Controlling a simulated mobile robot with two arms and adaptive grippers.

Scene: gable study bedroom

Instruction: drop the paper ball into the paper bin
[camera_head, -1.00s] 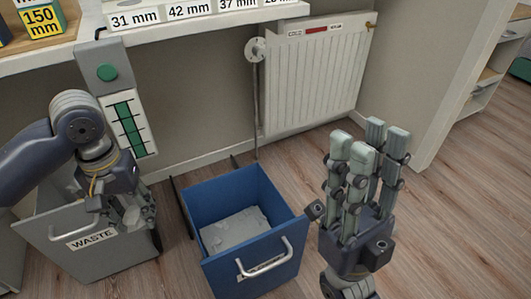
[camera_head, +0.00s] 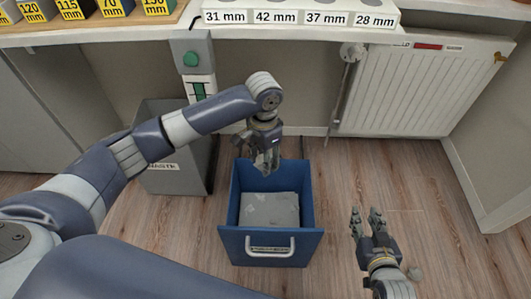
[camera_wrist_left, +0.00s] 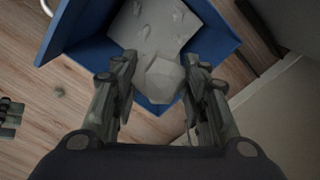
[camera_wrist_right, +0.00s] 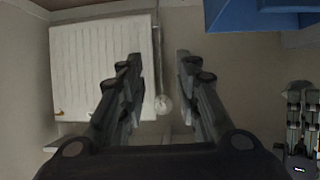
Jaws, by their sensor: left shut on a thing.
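My left gripper (camera_head: 266,162) is shut on a pale grey paper ball, which shows between its fingers in the left wrist view (camera_wrist_left: 163,80). In the head view the fingers mostly hide the ball. The gripper is above the back part of an open blue bin (camera_head: 270,247) with a front handle. Its label is too small to read. Whitish paper (camera_head: 268,210) lies inside it. My right gripper (camera_head: 368,222) is open and empty, low to the right of the blue bin.
A grey bin labelled WASTE (camera_head: 177,183) stands left of the blue bin, partly behind my left arm. A shelf with millimetre labels (camera_head: 290,18) runs above. A white radiator (camera_head: 425,90) hangs at the back right. The wooden floor right of the blue bin is mostly clear.

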